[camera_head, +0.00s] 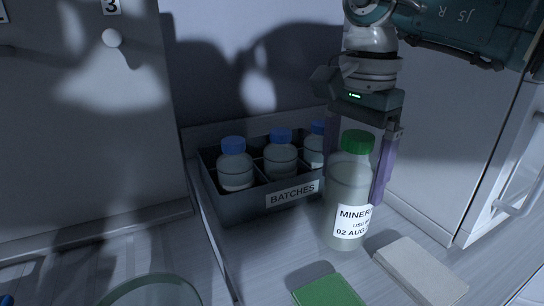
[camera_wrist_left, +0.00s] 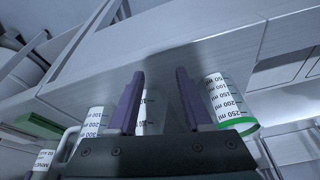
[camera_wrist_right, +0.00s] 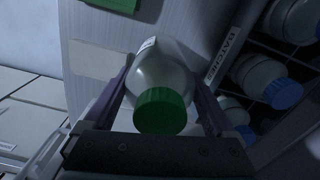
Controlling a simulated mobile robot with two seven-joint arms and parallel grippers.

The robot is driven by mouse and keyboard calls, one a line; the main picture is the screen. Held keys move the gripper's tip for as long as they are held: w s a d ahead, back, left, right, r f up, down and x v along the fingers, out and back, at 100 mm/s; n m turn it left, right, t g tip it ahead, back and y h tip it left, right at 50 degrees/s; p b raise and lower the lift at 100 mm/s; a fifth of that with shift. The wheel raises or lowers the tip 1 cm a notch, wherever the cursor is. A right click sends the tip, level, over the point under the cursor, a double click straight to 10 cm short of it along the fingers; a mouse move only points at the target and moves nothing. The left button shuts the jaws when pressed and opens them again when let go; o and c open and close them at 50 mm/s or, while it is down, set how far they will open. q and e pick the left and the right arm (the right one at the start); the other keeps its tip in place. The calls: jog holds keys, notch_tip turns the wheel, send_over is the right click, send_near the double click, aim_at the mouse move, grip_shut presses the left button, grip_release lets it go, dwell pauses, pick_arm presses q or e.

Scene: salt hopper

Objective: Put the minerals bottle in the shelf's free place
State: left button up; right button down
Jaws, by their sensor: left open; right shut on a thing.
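The minerals bottle (camera_head: 347,188) is pale, with a green cap and a white label, and looks upright at the right of the head view. My right gripper (camera_head: 352,190) is shut on it, with purple fingers on either side of its body. The right wrist view shows the bottle (camera_wrist_right: 160,75) between the fingers, cap towards the camera. I cannot tell whether its base touches the light surface (camera_head: 270,245) below. My left gripper (camera_wrist_left: 160,73) shows only in its wrist view, open with nothing between its fingers. I cannot tell which place is the shelf's free one.
A dark tray labelled BATCHES (camera_head: 237,208) with blue-capped bottles (camera_head: 236,164) stands left of the minerals bottle. A grey block (camera_head: 421,270) and a green block (camera_head: 328,292) lie in front. The left wrist view shows graduated containers (camera_wrist_left: 232,105) beyond the fingers.

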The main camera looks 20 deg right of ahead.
jog(key=shift+f, duration=0.4)
jog(key=shift+f, duration=0.1)
jog(key=shift+c, duration=0.6)
grip_release()
jog(key=shift+o, duration=0.6)
